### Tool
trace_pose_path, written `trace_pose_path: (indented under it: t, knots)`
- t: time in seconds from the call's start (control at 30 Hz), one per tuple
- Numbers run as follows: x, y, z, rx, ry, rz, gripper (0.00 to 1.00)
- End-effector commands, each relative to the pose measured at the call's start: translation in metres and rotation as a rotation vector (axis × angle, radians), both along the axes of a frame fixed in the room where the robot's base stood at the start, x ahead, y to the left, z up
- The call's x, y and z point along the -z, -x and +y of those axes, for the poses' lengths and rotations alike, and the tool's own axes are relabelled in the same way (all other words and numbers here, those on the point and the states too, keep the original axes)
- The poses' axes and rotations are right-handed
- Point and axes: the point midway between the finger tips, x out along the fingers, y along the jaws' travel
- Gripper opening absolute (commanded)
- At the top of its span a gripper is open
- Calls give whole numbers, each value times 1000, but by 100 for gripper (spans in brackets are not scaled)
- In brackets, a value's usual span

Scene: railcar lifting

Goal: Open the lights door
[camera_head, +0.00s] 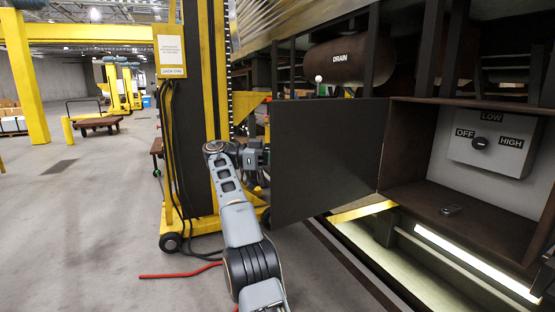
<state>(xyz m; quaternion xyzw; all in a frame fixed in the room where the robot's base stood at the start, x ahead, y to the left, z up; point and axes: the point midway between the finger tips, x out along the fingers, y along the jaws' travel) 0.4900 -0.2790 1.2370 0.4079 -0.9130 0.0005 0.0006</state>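The lights door (328,158) is a dark flat panel. It stands swung open to the left of its box (446,207), joined along the box's left edge. Inside the box is a grey switch panel (493,140) marked OFF, LOW and HIGH, with a dark knob (479,143). My arm reaches up from the bottom of the picture. My gripper (262,158) is at the door's left, free edge, partly behind the door. Its fingertips are hidden, so I cannot tell whether it touches or grips the door.
A yellow and black lifting column (196,110) on wheels stands just behind my arm, with cables on the floor. A brown tank marked DRAIN (349,62) hangs above the door. Open floor lies to the left.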

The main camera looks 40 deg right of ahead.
Motion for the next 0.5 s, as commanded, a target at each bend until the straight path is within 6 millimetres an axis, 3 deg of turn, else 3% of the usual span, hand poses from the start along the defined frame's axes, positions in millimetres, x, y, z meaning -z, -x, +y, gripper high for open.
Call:
trace_pose_path:
  t: [0.5]
  knots:
    - [-2, -2, 4, -8, 4, 1, 0]
